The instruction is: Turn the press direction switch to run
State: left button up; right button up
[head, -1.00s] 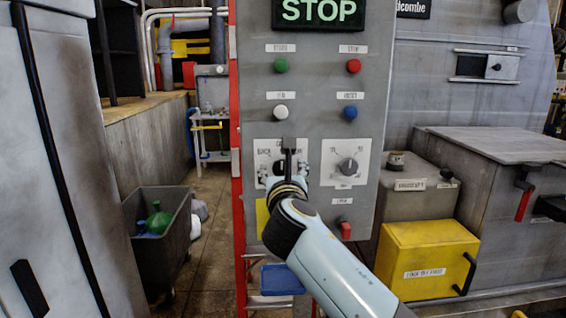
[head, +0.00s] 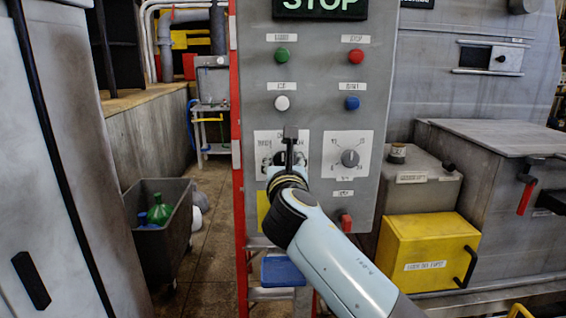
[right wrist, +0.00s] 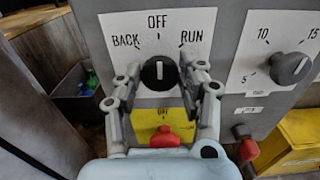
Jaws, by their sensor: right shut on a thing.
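The press direction switch (right wrist: 158,74) is a round black knob on a white plate marked BACK, OFF and RUN. Its white pointer line stands about upright, toward OFF. In the right wrist view my right gripper (right wrist: 160,69) has a finger on each side of the knob and is shut on it. In the head view my right gripper (head: 289,150) covers most of the switch plate (head: 264,140), and the knob is hidden behind it. My left gripper is not in view.
A dial with numbers (head: 350,158) sits right of the switch. Green (head: 282,55), red (head: 355,56), white (head: 282,103) and blue (head: 352,103) buttons are above. A red knob (right wrist: 164,137) on a yellow plate is below. A yellow box (head: 428,253) stands at lower right.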

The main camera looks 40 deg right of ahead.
jog(key=shift+m, duration=0.7)
jog(key=shift+m+b, duration=0.35)
jog(key=shift+m, duration=0.45)
jog(key=m+b, duration=0.1)
jog(key=m, duration=0.2)
jog(key=shift+d, duration=0.1)
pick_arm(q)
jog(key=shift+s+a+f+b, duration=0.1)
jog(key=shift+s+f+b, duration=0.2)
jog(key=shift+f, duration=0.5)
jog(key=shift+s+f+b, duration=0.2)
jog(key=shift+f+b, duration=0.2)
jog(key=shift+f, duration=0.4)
pick_arm(e)
jog(key=shift+s+m, duration=0.1)
jog(key=shift+m, duration=1.7)
jog(key=o, duration=1.1)
jog(key=shift+s+f, duration=0.1)
